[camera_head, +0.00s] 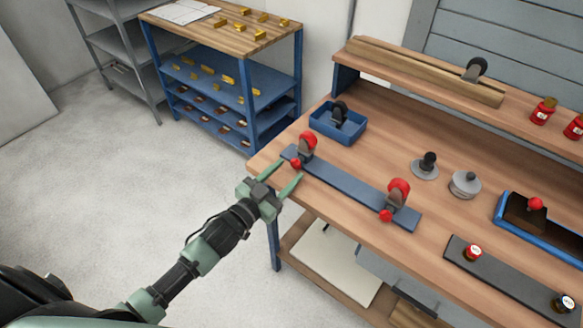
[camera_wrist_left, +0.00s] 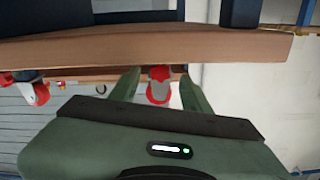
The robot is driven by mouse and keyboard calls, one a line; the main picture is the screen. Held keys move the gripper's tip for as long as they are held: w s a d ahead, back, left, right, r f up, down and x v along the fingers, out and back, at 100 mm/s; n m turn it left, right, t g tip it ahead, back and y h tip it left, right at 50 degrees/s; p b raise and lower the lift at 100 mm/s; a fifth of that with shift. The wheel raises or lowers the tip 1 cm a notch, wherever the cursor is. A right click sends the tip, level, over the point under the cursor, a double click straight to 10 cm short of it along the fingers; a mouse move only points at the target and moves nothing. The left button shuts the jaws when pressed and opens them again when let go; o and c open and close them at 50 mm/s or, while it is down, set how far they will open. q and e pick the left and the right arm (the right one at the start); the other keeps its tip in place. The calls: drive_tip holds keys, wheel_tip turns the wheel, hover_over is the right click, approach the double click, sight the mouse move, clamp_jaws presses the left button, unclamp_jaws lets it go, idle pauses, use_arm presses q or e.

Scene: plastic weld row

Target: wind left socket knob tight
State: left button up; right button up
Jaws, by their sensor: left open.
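The left socket (camera_head: 308,141) is a red ring on a grey stand at the left end of the blue-grey bar (camera_head: 345,185). Its red knob (camera_head: 296,163) sits low on the front side. My left gripper (camera_head: 289,170) is open, with its green fingertips on either side of the knob. I cannot tell if they touch it. In the left wrist view the knob (camera_wrist_left: 158,73) and red ring (camera_wrist_left: 158,96) show between the fingers. The right socket (camera_head: 399,190) has a similar red knob (camera_head: 386,216). My right gripper is not in view.
A blue tray (camera_head: 324,128) with a dark part stands behind the left socket. Grey round parts (camera_head: 465,184), a blue bin (camera_head: 508,225) and a dark strip (camera_head: 480,272) lie to the right. A blue-framed shelf (camera_head: 228,85) stands beyond the bench. Bare bench surrounds the bar.

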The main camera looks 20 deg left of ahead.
use_arm(q)
drive_tip(key=v, duration=0.5)
idle(0.5)
